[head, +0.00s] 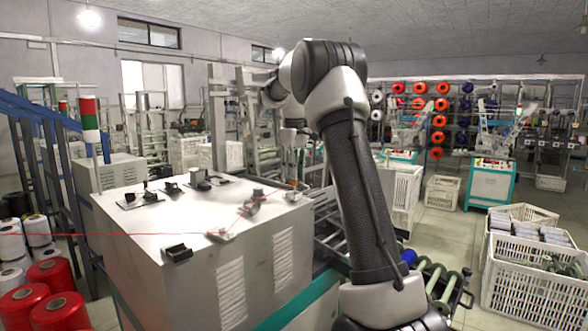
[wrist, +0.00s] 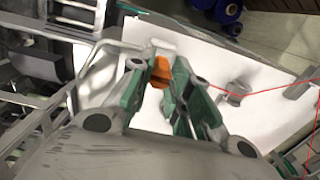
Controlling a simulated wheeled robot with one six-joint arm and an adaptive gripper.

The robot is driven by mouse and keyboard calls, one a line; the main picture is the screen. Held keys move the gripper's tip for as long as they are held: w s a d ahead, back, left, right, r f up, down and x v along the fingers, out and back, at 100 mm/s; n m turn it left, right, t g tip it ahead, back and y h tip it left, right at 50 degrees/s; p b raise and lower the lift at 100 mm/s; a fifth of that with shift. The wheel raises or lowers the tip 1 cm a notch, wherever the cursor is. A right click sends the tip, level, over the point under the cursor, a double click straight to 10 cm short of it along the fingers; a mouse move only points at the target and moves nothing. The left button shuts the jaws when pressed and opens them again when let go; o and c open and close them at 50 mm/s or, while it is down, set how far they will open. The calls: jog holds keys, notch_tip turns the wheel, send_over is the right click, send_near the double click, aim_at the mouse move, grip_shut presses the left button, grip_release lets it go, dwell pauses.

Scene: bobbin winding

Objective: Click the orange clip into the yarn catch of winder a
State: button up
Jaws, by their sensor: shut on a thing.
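The orange clip (wrist: 161,72) sits between the green-sided fingers of my gripper (wrist: 163,65), which is shut on it. In the head view my gripper (head: 292,177) points down above the far right edge of the white-topped winder cabinet (head: 150,215), with a speck of orange at its tips. A thin red yarn (wrist: 265,90) runs over the white top to a small grey guide (wrist: 236,92) and on towards the gripper. I cannot tell which fitting is the yarn catch, or whether the clip touches it; the fingers cover part of that spot.
Several small dark and grey fittings stand on the cabinet top, among them a dark block (head: 177,253) at the front. Red yarn cones (head: 47,272) are at the lower left. White crates (head: 515,285) stand on the floor at right. Metal frames rise behind the gripper.

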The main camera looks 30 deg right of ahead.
jog(key=shift+f, duration=0.15)
jog(key=shift+f, duration=1.8)
grip_shut()
jog(key=o, duration=1)
grip_release()
notch_tip(320, 180, up, 12)
jog(key=shift+r, duration=0.1)
